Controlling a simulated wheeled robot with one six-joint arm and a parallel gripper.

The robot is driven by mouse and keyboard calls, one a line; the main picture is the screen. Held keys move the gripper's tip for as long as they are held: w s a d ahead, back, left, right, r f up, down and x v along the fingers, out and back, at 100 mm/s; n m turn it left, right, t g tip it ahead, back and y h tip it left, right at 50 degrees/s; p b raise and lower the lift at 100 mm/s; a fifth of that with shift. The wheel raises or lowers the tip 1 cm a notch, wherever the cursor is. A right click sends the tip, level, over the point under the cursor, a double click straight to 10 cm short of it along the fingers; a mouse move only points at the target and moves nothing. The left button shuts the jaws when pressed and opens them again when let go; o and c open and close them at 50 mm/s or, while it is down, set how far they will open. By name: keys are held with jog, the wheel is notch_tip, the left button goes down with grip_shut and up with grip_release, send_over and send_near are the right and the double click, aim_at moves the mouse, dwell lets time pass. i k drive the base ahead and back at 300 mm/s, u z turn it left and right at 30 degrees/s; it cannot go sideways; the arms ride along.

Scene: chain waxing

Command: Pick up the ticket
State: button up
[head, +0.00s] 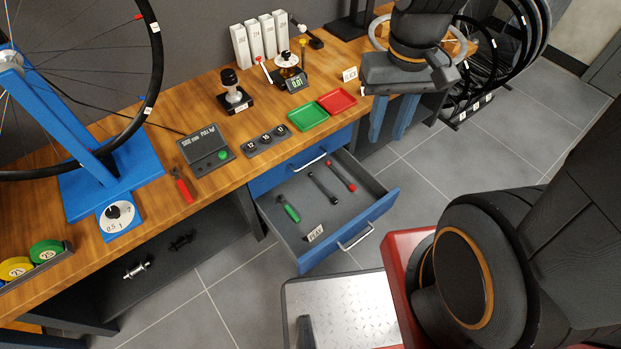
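Two small white cards could be the ticket; I cannot tell which. One card (315,234), with dark lettering that looks like "PLAY", lies in the front of the open drawer (364,210). Another small white card (350,74) with dark lettering is on the bench, just left of my gripper. My gripper (391,136) is at the upper right, over the bench's front edge, with its two blue fingers pointing down and apart. Nothing shows between them. It is well above and to the right of the drawer card.
The drawer also holds a green-handled tool (289,209), a black tool (323,187) and a red-ended tool (341,177). Green (308,116) and red (337,101) trays sit on the bench. A wheel stand (110,185) fills the left.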

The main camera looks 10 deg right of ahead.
aim_at(314, 234)
jog(key=k, duration=1)
jog(key=z, duration=1.4)
jog(key=i, duration=0.95)
jog(key=u, duration=1.85)
